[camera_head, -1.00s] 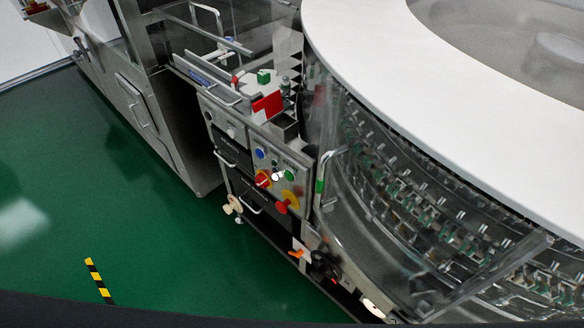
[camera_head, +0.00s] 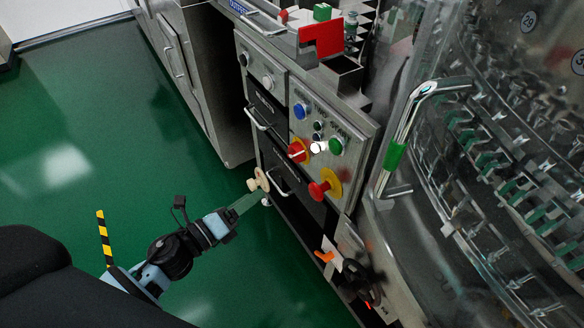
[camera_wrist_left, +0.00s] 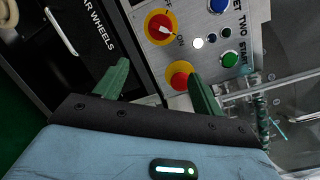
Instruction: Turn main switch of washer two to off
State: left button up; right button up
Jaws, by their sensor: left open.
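The main switch (camera_head: 297,151) is a red rotary knob on a yellow plate, on the steel control panel (camera_head: 352,128). In the left wrist view the main switch (camera_wrist_left: 159,27) shows a white pointer mark that appears to face the ON lettering. My left gripper (camera_head: 250,201) is left of and below the panel in the head view, apart from the switch. In the wrist view my left gripper (camera_wrist_left: 159,72) is open and empty, its two green fingers spread below the switch. My right gripper is not in view.
A red emergency button (camera_head: 317,190) on yellow sits below the switch, close to one finger in the wrist picture. Blue (camera_head: 300,111) and green (camera_head: 336,146) buttons are nearby. A steel handle (camera_head: 401,130) stands out at right. Open green floor (camera_head: 90,130) lies left.

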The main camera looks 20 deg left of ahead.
aim_at(289, 155)
pick_arm(q)
jog(key=w+r+m+g+h+b, duration=0.1)
jog(key=w+m+h+b, duration=0.2)
jog(key=w+m, duration=0.6)
jog(key=m+b, duration=0.2)
jog(key=m, duration=0.2)
jog(key=shift+r+g+b, duration=0.15)
jog(key=shift+g+b, duration=0.2)
jog(key=shift+g, duration=0.05)
jog(key=x, duration=0.7)
jog(key=shift+w+d, duration=0.15)
jog(key=shift+w, duration=0.05)
jog(key=shift+c, duration=0.3)
